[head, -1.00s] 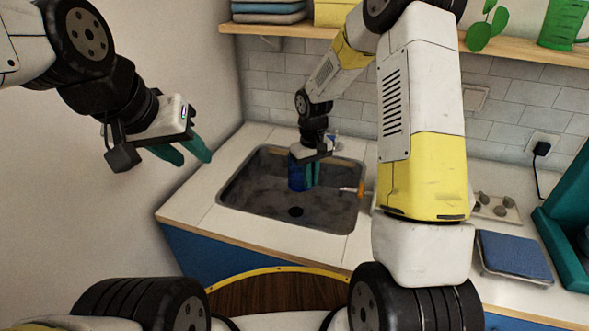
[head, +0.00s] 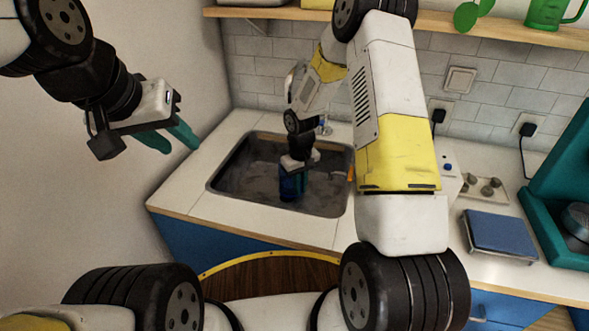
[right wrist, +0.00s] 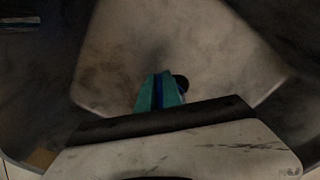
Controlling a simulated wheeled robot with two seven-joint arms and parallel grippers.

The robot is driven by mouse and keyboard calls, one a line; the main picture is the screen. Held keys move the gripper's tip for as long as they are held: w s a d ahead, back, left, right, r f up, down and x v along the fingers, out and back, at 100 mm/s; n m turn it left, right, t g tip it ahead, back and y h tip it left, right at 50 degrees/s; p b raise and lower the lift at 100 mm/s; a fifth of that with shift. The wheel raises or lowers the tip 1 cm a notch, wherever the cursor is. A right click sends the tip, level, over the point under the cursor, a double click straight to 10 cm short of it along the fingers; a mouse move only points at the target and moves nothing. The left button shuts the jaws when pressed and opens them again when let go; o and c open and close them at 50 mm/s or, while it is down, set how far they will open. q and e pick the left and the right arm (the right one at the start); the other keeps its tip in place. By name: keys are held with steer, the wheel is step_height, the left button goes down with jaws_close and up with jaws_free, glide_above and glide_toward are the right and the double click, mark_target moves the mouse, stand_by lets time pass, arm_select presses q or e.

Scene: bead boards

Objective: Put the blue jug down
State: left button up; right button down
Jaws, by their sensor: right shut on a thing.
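The blue jug (head: 290,188) is inside the sink (head: 212,185), mostly hidden by my right gripper. My right gripper (head: 301,182) points down into the sink and is shut on the jug. In the right wrist view its teal fingers (right wrist: 158,92) stand close together with a thin strip of the blue jug (right wrist: 159,88) between them. I cannot tell whether the jug touches the sink floor. My left gripper (head: 170,138) is in the air left of the sink, its teal fingers apart and empty.
The sink walls surround the right gripper. Pale worktop (head: 205,215) lies free at the sink's left and front. A blue-topped flat thing (head: 501,232) and a tray with round things (head: 483,187) lie to the right. A wooden shelf (head: 450,30) runs above.

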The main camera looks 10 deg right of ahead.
steer(key=c, duration=1.5)
jaws_free()
steer(key=s+d+r+m+t, duration=0.1)
steer(key=s+r, duration=0.1)
steer(key=r, duration=0.9)
steer(key=s+d+r+t, duration=0.1)
steer(key=s+r, duration=0.1)
steer(key=r, duration=1)
steer(key=s+r+m+t, duration=0.1)
steer(key=s+r, duration=0.3)
steer(key=s, duration=0.2)
steer(key=s+d+r+m+t+y, duration=0.1)
steer(key=s+r, duration=0.3)
steer(key=s, duration=0.3)
steer(key=s+r+m+t+y, duration=0.1)
steer(key=s+r+t, duration=0.1)
steer(key=s+r, duration=0.2)
steer(key=shift+s+d+r, duration=0.15)
steer(key=shift+s+d, duration=0.05)
steer(key=shift+s, duration=0.6)
steer(key=shift+s+d+r, duration=0.15)
steer(key=shift+s+d, duration=0.05)
steer(key=shift+s, duration=0.55)
